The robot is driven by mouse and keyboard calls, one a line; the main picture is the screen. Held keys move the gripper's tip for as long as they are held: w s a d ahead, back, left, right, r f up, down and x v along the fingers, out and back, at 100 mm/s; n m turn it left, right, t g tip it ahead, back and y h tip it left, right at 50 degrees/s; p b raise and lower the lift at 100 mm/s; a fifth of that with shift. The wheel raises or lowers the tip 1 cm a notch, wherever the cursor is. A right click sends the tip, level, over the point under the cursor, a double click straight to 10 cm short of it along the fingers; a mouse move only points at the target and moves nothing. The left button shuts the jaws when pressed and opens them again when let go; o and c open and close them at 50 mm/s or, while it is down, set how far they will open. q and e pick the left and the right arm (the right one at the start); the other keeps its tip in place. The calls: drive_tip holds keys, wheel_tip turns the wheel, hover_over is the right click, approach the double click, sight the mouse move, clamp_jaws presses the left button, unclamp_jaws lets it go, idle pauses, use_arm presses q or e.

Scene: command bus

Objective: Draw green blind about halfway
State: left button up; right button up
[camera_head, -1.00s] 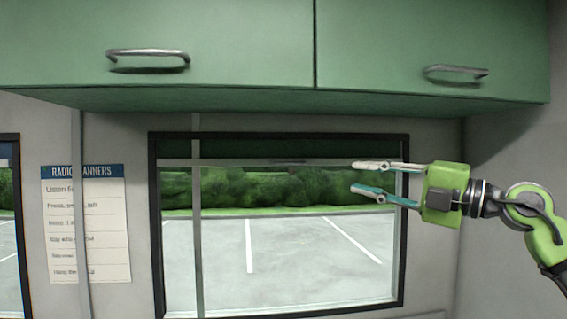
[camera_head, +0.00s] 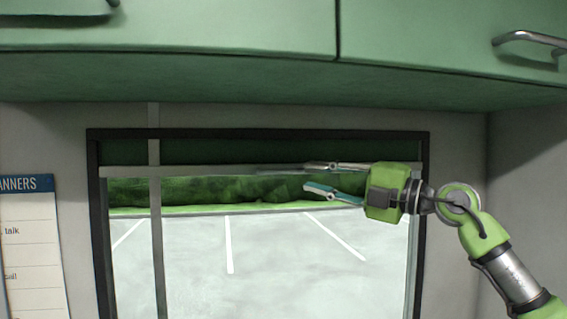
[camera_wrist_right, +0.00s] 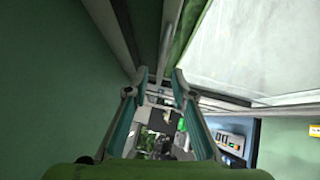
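The green blind (camera_head: 215,152) is a dark green strip across the top of the window, with a grey bottom rail (camera_head: 190,171). A slim grey handle (camera_head: 280,169) sits near the middle of the rail. Most of the window below is uncovered. My right gripper (camera_head: 307,177) is open at rail height, one finger above the other, with its tips close to the handle's right end. In the right wrist view, the open fingers (camera_wrist_right: 154,84) stand either side of the rail and handle area (camera_wrist_right: 165,45). Contact cannot be told. My left gripper is out of view.
Green cabinets (camera_head: 180,75) overhang the window from above. A thin grey vertical pole (camera_head: 157,240) stands in front of the window's left part. A paper notice (camera_head: 32,250) hangs on the wall at left. The space below the gripper is clear.

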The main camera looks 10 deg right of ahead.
sight(283, 171)
drive_tip(key=p+x, duration=0.2)
drive_tip(key=x, duration=0.5)
drive_tip(key=shift+w+p, duration=0.25)
drive_tip(key=shift+p, duration=0.15)
drive_tip(key=shift+w+a+p, duration=0.3)
drive_tip(key=shift+w+a, duration=0.15)
drive_tip(key=shift+a, duration=0.15)
drive_tip(key=shift+w, duration=0.1)
clamp_jaws()
